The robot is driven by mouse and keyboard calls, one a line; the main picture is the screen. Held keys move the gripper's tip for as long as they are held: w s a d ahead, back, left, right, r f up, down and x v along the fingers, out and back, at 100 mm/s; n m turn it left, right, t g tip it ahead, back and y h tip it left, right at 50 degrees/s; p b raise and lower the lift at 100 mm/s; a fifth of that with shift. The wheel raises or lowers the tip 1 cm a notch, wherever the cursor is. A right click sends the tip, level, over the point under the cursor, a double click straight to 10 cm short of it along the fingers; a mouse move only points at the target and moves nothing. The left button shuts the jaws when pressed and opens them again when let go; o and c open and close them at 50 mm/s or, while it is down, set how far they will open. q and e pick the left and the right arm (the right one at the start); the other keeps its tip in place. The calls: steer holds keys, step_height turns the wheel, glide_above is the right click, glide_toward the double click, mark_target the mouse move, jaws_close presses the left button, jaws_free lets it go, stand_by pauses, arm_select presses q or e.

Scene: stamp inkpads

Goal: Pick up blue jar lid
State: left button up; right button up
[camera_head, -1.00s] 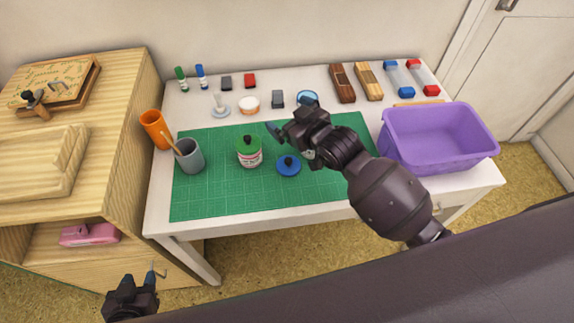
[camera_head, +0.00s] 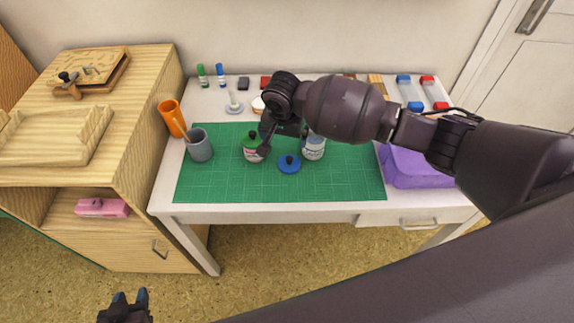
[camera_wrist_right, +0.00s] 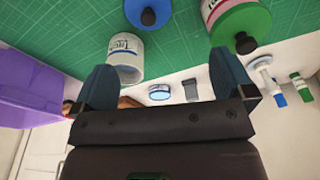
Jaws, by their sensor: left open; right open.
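The blue jar lid (camera_head: 289,164), with a dark round knob, lies on the green cutting mat (camera_head: 220,190). It also shows at the top of the right wrist view (camera_wrist_right: 148,14). My right gripper (camera_head: 283,143) is just behind the lid in the head view, pointing down, with its fingers apart and empty. The right wrist view shows both fingers (camera_wrist_right: 167,78) spread, with the lid beyond them and not between them. A white jar without a lid (camera_head: 314,149) stands right of the blue lid. My left gripper (camera_head: 131,298) is open and empty at the bottom left, away from the table.
A jar with a green lid (camera_head: 250,145) stands close left of the blue lid, partly covered by my right gripper. A grey cup (camera_head: 200,150) and an orange cup (camera_head: 170,112) stand at left. A purple bin (camera_head: 415,172) is at right, partly hidden by my arm. The mat's front is clear.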

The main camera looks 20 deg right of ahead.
steer(key=m, duration=0.2)
steer(key=b, duration=0.1)
glide_above(289, 158)
steer(key=f, duration=0.5)
steer(key=shift+a, duration=0.25)
steer(key=shift+d+f, duration=0.1)
steer(key=shift+f, duration=0.6)
step_height(289, 158, down, 3)
steer(key=shift+s+d+f+b, duration=0.1)
steer(key=shift+d+f+b, duration=0.1)
steer(key=shift+b, duration=0.4)
steer(key=shift+f, duration=0.55)
arm_select(q)
step_height(289, 158, down, 3)
steer(key=shift+s+f, duration=0.1)
steer(key=shift+s, duration=0.05)
arm_select(e)
steer(key=shift+c, duration=0.2)
steer(key=c, duration=1)
